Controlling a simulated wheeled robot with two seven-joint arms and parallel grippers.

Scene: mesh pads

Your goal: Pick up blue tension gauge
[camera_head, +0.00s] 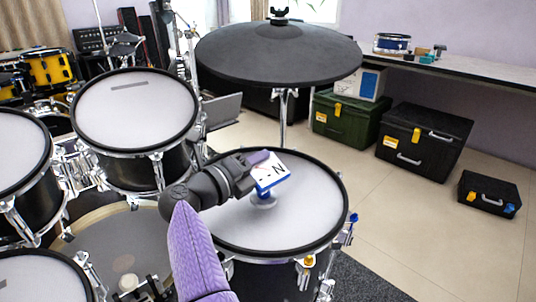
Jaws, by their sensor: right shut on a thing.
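The blue tension gauge (271,177) has a white face with dark marks and a blue edge. It is tilted, over the white mesh head of the front drum pad (310,205). A pale round foot shows under it; I cannot tell whether it touches the mesh. My right gripper (250,165) reaches in over the pad from the lower left and is shut on the gauge, covering part of its upper left side. My left gripper is not in view.
A black cymbal (278,55) on a stand hangs above and behind the pad. Other drum pads (135,110) crowd the left. A blue-handled part (349,226) sits at the pad's right rim. Green (348,118) and black (423,137) cases stand on open floor at right.

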